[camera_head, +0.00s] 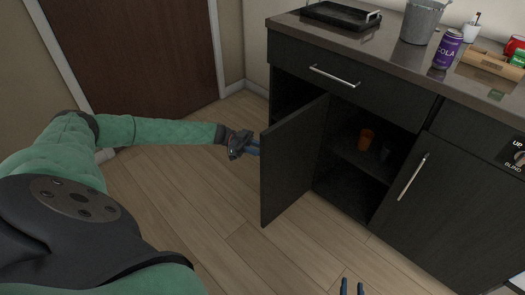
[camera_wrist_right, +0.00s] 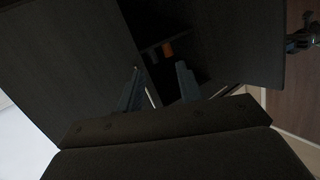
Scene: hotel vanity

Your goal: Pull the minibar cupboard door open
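The dark minibar cupboard door (camera_head: 292,165) stands swung well out from the cabinet, leaving the compartment behind it in view. My left gripper (camera_head: 254,147) is at the left of the door's free edge; its fingertips meet or pass behind that edge, so I cannot tell whether they touch or hold anything. No handle shows on the door's visible face. My right gripper (camera_head: 351,288) is at the bottom edge of the head view, over the floor in front of the cabinet. In the right wrist view its two fingers (camera_wrist_right: 160,88) are apart with nothing between them.
An orange cup (camera_head: 366,140) stands on the shelf inside, beside a dark cup. A closed door with a bar handle (camera_head: 413,177) is at the right, a drawer (camera_head: 340,78) above. The counter holds a black tray (camera_head: 341,14), a bucket (camera_head: 421,20) and a purple can (camera_head: 448,48).

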